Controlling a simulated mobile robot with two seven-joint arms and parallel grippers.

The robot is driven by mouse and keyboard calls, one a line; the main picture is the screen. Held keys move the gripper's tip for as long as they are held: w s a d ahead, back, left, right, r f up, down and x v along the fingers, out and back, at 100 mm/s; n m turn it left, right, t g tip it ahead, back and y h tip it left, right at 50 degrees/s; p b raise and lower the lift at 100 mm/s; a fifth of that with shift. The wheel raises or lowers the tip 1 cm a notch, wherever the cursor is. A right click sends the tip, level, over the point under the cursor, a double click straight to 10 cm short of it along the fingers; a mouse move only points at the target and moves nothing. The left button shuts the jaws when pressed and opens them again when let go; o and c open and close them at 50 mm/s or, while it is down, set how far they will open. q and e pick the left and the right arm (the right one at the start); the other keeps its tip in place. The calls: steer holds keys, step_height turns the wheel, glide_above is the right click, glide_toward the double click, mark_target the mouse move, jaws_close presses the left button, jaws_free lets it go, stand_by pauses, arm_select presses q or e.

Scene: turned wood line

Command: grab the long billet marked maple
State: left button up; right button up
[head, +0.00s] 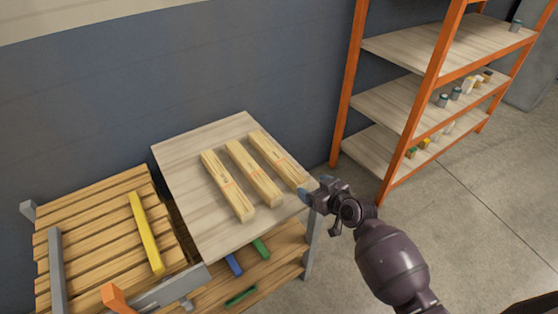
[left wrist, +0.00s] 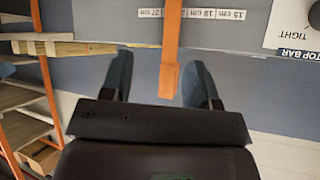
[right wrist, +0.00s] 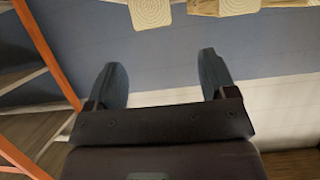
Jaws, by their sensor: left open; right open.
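Three long pale wooden billets lie side by side on a light board: a left one (head: 228,186), a middle one (head: 252,172) and a right one (head: 277,158). Their marks are too small to read, so I cannot tell which is maple. My right gripper (head: 316,192) is open and empty, beside the near end of the right billet. In the right wrist view, billet ends (right wrist: 150,13) show beyond the open fingers (right wrist: 162,75). My left gripper (left wrist: 163,82) is open, with an orange bar (left wrist: 170,50) in view between its fingers; contact is unclear. It does not show in the head view.
The light board (head: 187,155) sits beside a slatted bench (head: 95,220) with a yellow bar (head: 145,232) and an orange piece (head: 118,299). Blue and green pieces lie on a lower shelf. An orange-framed rack (head: 400,100) stands right. Floor at right is clear.

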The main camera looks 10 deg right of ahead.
mark_target(295, 175)
steer(key=b+x, duration=0.1)
steer(key=x, duration=0.3)
steer(key=shift+w+f, duration=0.25)
steer(key=shift+f, duration=0.05)
steer(key=shift+w+a+f, duration=0.15)
steer(key=shift+w+a, duration=0.05)
steer(key=shift+w, duration=0.4)
steer(key=b+x, duration=0.1)
steer(key=x, duration=0.2)
steer(key=shift+w+d+f, duration=0.1)
steer(key=shift+f, duration=0.1)
steer(key=shift+w+a+f, duration=0.15)
steer(key=shift+w+a, duration=0.05)
steer(key=shift+w, duration=0.45)
steer(key=shift+c, duration=0.7)
steer(key=c, duration=1)
steer(key=shift+c, duration=0.7)
